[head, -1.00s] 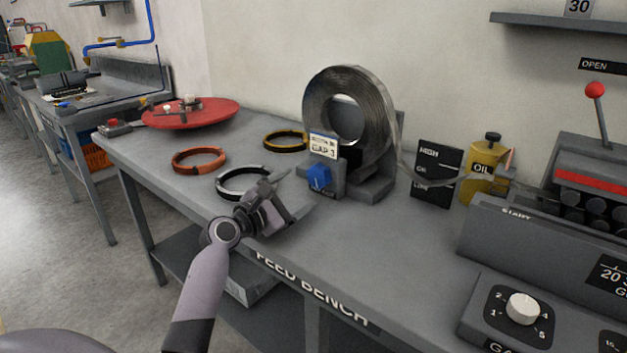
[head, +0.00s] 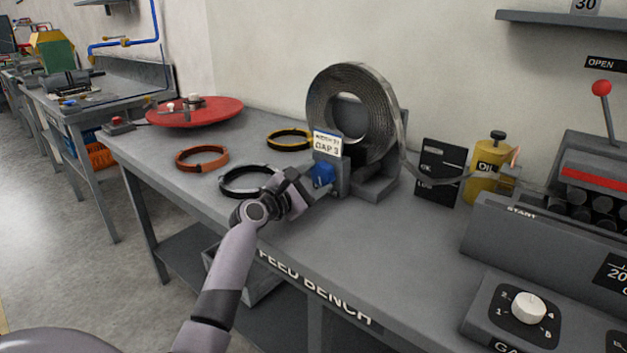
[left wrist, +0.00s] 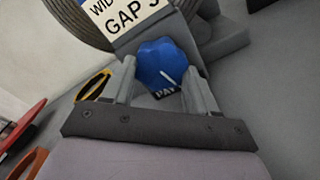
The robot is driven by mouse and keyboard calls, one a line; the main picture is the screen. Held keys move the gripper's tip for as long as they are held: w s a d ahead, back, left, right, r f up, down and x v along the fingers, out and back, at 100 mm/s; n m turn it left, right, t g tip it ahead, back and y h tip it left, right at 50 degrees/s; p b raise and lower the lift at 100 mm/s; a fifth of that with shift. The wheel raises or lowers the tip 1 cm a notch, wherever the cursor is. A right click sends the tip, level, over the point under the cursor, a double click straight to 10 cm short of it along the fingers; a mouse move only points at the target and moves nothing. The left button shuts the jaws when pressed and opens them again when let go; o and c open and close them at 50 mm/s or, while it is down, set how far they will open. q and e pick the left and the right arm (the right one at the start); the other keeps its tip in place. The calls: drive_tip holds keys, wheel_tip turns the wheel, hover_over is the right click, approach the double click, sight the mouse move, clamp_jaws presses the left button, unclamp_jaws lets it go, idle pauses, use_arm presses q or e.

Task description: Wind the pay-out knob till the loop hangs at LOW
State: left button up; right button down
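The blue pay-out knob (head: 322,174) sits on a grey block below the GAP 3 card, in front of the coil of metal strip (head: 322,108). It shows large in the left wrist view (left wrist: 164,62), with a white pointer line. My left gripper (head: 312,186) is at the knob, its fingers (left wrist: 160,84) apart on either side; firm contact cannot be made out. The strip's loop (head: 438,181) sags from the coil across the black level board (head: 450,160), just above the LOW mark there. My right gripper is not in view.
Black (head: 247,181), orange (head: 202,158) and yellow-black (head: 289,139) rings lie left of the coil on the bench. A red turntable (head: 205,112) stands behind them. A yellow oil can (head: 487,160) and the START machine (head: 500,225) are at right.

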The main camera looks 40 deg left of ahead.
use_arm(q)
drive_tip(key=shift+m, duration=0.3)
drive_tip(key=m, duration=0.4)
drive_tip(key=shift+a+m, duration=0.1)
drive_tip(key=shift+m, duration=0.3)
drive_tip(key=m+b, duration=0.1)
drive_tip(key=m, duration=0.4)
drive_tip(key=shift+r, duration=0.1)
drive_tip(key=shift+m, duration=0.3)
drive_tip(key=o, duration=1)
drive_tip(key=shift+o, duration=0.2)
drive_tip(key=shift+s, duration=0.1)
drive_tip(key=shift+s+a, duration=0.15)
drive_tip(key=shift+s, duration=1.6)
drive_tip(key=shift+s+a, duration=0.15)
drive_tip(key=shift+s, duration=1.6)
